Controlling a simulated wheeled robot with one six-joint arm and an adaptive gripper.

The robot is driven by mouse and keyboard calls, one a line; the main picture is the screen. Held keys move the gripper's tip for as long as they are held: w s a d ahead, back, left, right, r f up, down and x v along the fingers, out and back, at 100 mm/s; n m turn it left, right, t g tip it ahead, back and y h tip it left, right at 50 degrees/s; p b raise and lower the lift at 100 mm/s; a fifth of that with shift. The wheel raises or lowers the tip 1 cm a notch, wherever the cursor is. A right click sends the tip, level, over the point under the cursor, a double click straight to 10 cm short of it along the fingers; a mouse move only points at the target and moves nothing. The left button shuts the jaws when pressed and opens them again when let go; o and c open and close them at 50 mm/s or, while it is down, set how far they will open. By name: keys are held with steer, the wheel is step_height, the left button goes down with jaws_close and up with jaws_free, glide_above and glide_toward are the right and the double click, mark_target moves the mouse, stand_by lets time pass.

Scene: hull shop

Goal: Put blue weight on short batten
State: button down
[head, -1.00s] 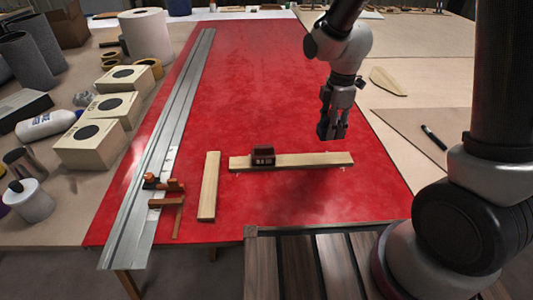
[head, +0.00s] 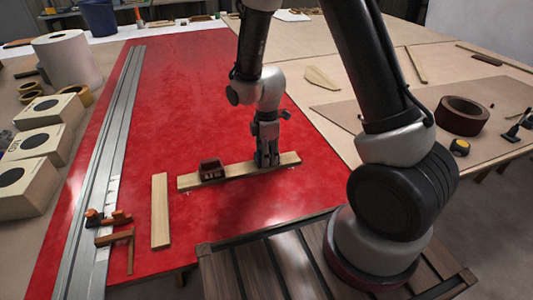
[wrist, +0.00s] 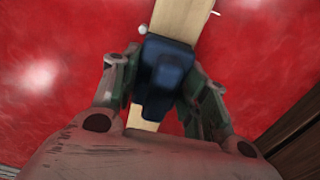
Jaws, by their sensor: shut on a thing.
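The blue weight (wrist: 165,75) is a dark blue block between the fingers of my gripper (wrist: 165,85) in the wrist view. My gripper (head: 267,160) is shut on it, over the right part of the longer-looking pale batten (head: 232,172) that lies crosswise. I cannot tell whether the weight touches this wood. The same batten runs under the weight in the wrist view (wrist: 185,18). A shorter-looking batten (head: 160,210) lies lengthwise to the left, apart and bare. In the head view the weight is mostly hidden by the fingers.
A dark red weight (head: 212,171) sits on the crosswise batten, left of my gripper. A long metal rail (head: 105,150) with an orange-handled clamp (head: 110,220) lies farther left. Pale boxes (head: 30,180) stand beyond it. The red table (head: 190,90) is clear behind the battens.

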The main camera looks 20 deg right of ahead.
steer(key=shift+f, duration=0.1)
steer(key=c, duration=0.8)
jaws_free()
steer(key=shift+o, duration=0.2)
step_height(320, 180, up, 12)
steer(key=shift+f, duration=0.25)
steer(key=shift+d+r, duration=0.15)
steer(key=shift+r, duration=0.45)
steer(key=s+d+r+m+t, duration=0.1)
steer(key=s+d+r+m, duration=0.25)
steer(key=r, duration=0.25)
steer(key=s+d+r+m+t, duration=0.1)
steer(key=s+d+r+m, duration=0.1)
steer(key=d+r+m, duration=0.3)
steer(key=s+d+r+m+t, duration=0.1)
steer(key=s+d+r+m, duration=0.2)
steer(key=s, duration=0.4)
steer(key=s+d+r+m+t, duration=0.1)
steer(key=s+d+r+m, duration=0.2)
steer(key=s+m, duration=0.3)
steer(key=shift+s+r, duration=0.8)
steer(key=shift+r, duration=0.1)
